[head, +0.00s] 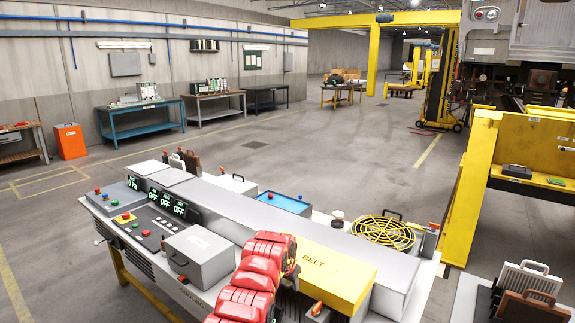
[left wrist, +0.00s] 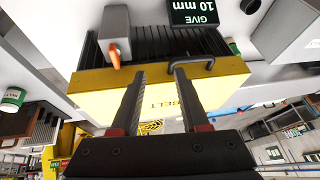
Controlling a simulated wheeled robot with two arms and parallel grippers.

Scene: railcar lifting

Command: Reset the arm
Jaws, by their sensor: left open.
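My left arm (head: 255,280) shows in the head view as red padded links over the front of the grey console. My left gripper (left wrist: 160,98) is open and empty in the left wrist view, its two dark fingers apart. A yellow box marked BELT (left wrist: 225,88) lies beyond the fingers, with a handle on its edge. In the head view the BELT box (head: 325,272) is just right of my arm. My left fingers are not clear in the head view. My right gripper is in neither view.
The grey console (head: 235,205) carries displays, buttons, a grey box (head: 198,255), a blue tray (head: 284,203) and a yellow round grille (head: 383,232). A yellow frame (head: 468,190) stands at the right. Workbenches line the back wall, and the middle floor is clear.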

